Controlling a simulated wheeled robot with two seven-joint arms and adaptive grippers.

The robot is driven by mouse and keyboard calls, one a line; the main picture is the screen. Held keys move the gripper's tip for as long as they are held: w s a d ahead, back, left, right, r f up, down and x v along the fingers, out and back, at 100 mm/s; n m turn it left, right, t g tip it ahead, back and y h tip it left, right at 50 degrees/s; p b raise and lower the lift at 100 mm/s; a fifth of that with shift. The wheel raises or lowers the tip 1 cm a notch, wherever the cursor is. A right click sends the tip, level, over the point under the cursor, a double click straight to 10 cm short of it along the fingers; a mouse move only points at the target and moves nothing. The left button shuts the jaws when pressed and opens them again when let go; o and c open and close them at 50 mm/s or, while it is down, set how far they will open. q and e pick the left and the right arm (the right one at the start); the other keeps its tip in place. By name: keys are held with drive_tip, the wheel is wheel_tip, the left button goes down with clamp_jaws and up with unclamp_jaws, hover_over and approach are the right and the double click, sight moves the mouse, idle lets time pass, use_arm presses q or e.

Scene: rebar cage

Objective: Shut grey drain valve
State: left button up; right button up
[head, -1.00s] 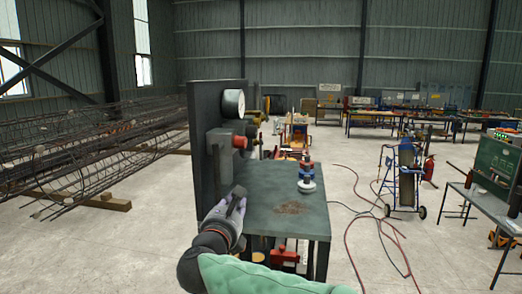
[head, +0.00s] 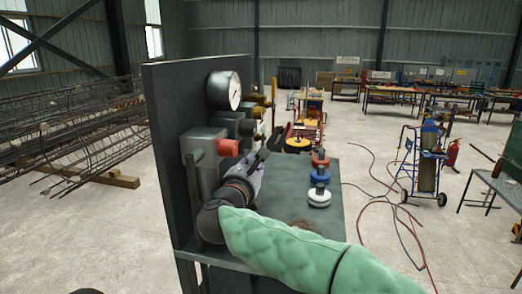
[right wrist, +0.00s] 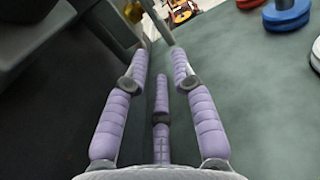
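I cannot tell for certain which part is the grey drain valve. A grey box (head: 203,160) with a red knob (head: 229,148) is fixed to the dark upright panel (head: 165,130), and a grey upright bar (head: 193,190) stands before it. My right gripper (head: 267,146) is above the bench, just right of the red knob. In the right wrist view its purple fingers (right wrist: 160,65) are spread, with nothing between them. My left gripper is not in view.
A round gauge (head: 224,90) and brass-coloured fittings (head: 258,108) are on or behind the panel. Red (head: 320,158), blue (head: 320,177) and white (head: 319,198) discs stand on the bench top (head: 332,225), right of my gripper. Hoses (head: 375,195) lie on the floor.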

drive_tip(key=p+x, duration=0.2)
drive_tip(key=x, duration=0.5)
drive_tip(key=shift+x, duration=0.75)
drive_tip(key=shift+f, duration=0.1)
drive_tip(key=shift+s, duration=0.1)
clamp_jaws()
